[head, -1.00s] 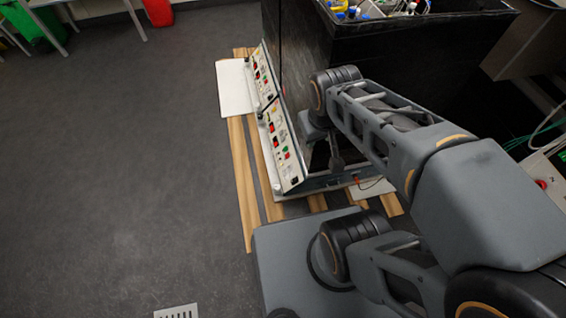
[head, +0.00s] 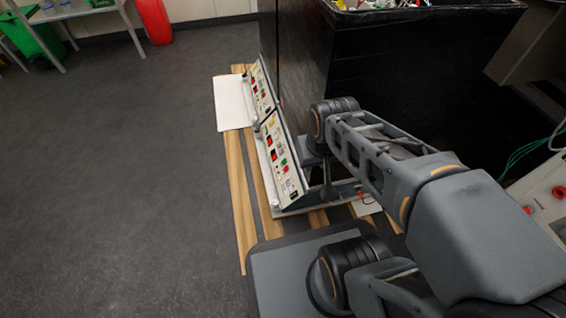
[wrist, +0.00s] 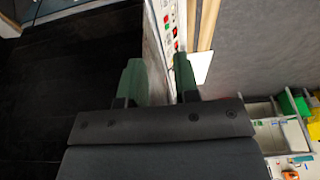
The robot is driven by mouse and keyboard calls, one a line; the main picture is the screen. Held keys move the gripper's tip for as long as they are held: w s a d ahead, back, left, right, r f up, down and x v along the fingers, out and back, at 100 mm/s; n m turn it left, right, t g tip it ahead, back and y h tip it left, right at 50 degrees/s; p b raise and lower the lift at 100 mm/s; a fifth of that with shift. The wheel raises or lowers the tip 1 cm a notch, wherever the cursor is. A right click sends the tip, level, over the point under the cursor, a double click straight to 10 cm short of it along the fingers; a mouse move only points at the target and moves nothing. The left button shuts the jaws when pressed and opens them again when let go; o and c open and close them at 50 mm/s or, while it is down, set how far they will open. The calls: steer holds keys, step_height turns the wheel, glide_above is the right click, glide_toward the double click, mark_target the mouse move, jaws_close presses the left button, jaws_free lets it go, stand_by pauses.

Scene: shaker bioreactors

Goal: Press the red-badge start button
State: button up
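Two pale sloped control panels, a near one (head: 291,187) and a far one (head: 254,76), run along the side of the black cabinet in the head view. Both carry red and green buttons and small labels. I cannot tell which button has the red badge. A panel also shows edge-on in the wrist view (wrist: 168,8), with red and green buttons just beyond my fingertips. My gripper (wrist: 157,62) has its two green fingers apart with nothing held between them. In the head view my arm mostly hides the gripper, close to the near panel.
The black cabinet (head: 420,65) stands right of the panels. A white plate (head: 233,103) juts out left of the far panel, above wooden slats (head: 238,190). Another box with a red button (head: 558,193) is at the right edge. Grey floor (head: 120,170) on the left is clear.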

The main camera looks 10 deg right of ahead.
jaws_close()
stand_by(1.4)
